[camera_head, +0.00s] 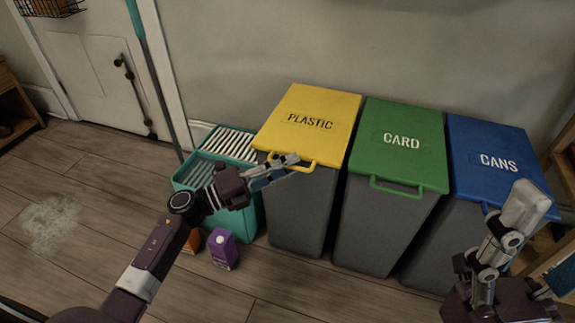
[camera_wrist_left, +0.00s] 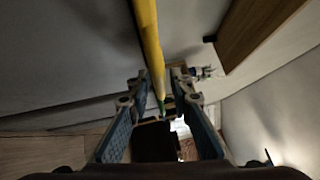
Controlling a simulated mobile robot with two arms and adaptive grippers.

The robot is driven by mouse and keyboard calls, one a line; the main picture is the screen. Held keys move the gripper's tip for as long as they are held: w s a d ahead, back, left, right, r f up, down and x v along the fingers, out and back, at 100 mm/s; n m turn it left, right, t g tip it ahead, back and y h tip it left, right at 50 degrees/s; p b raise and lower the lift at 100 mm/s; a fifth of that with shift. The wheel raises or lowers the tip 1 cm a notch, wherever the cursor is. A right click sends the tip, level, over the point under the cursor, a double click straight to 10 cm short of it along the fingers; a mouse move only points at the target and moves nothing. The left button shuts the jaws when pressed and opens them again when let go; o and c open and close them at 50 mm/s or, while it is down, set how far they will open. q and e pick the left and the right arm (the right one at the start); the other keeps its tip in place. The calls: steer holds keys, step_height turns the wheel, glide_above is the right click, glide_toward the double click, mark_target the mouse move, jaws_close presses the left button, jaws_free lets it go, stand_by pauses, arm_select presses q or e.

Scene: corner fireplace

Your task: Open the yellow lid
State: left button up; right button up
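The yellow lid (camera_head: 325,115), marked PLASTIC, lies closed on a dark grey bin (camera_head: 302,215). Its yellow handle (camera_head: 308,166) sticks out at the front edge. My left gripper (camera_head: 282,168) is at the left part of this handle, its fingers partly covering it. In the left wrist view the gripper (camera_wrist_left: 158,95) has its two fingers apart, with a yellow strip (camera_wrist_left: 149,40) reaching down between them; I cannot tell whether they touch it. My right gripper (camera_head: 515,222) is at the lower right, in front of the blue lid; its finger opening is unclear.
Bins with a green CARD lid (camera_head: 398,140) and a blue CANS lid (camera_head: 500,150) stand to the right. A teal crate (camera_head: 245,220) is left of the yellow-lidded bin, with a purple carton (camera_head: 222,250) in front. The wooden floor at left is mostly clear.

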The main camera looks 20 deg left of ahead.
arm_select(q)
jaws_close()
steer(key=shift+r, duration=0.1)
